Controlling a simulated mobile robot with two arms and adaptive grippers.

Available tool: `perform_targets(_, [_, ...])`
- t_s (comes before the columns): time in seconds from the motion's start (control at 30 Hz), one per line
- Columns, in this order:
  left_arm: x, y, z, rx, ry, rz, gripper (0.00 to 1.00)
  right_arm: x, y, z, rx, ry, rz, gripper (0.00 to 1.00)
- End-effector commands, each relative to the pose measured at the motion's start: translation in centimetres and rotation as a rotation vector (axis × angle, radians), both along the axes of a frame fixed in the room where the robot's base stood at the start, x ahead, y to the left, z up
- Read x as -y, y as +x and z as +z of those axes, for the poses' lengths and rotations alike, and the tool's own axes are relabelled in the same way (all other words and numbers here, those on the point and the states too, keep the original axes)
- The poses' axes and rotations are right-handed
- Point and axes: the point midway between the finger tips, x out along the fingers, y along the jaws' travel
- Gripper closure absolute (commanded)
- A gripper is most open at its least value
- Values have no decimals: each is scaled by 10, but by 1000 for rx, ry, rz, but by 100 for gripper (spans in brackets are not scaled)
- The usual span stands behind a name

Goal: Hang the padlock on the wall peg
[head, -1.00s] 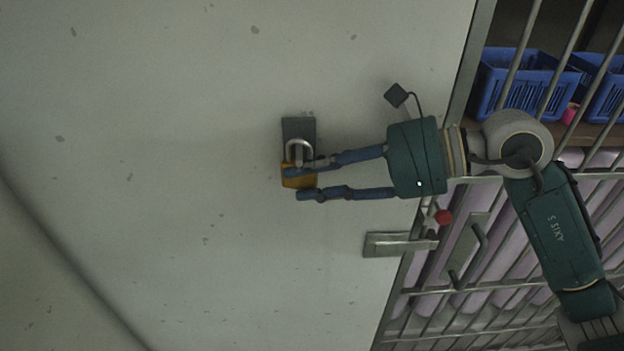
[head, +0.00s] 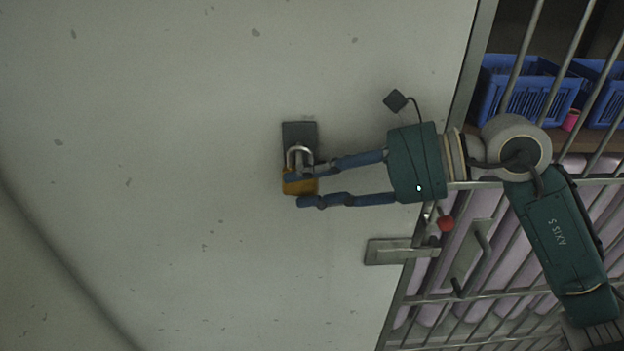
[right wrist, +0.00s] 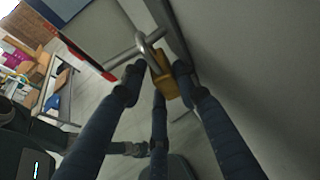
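The padlock (head: 299,187) has a yellow body and a silver shackle. It is upright against a dark plate (head: 299,132) on the pale wall. In the right wrist view the shackle of the padlock (right wrist: 166,84) crosses a grey bar that looks like the peg (right wrist: 175,38); it appears to be around it, but I cannot be sure. My right gripper (head: 296,191) comes in from the right, shut on the padlock body, one finger crossing its front and another along its bottom edge. The right wrist view shows the fingers (right wrist: 158,80) around the body. My left gripper is not in view.
A metal latch (head: 400,250) with a red knob (head: 445,223) sits below my right gripper. A barred gate (head: 480,260) and blue crates (head: 525,85) are at the right. The wall left of the padlock is bare.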

Motion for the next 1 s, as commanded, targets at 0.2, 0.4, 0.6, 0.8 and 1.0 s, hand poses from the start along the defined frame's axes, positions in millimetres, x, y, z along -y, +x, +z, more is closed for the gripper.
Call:
perform_targets(0.2, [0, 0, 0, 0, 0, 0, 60, 1, 2, 2, 4, 4, -5, 50])
perform_targets(0.4, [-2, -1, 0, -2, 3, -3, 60, 1, 2, 1, 3, 2, -6, 50])
perform_targets(0.6, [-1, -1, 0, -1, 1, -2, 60, 16, -2, 7, 3, 1, -7, 50])
perform_targets(0.8, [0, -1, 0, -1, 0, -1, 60, 44, -10, 19, 3, 0, -7, 50])
perform_targets(1.0, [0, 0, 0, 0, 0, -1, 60, 66, -17, 27, 2, 0, -6, 50])
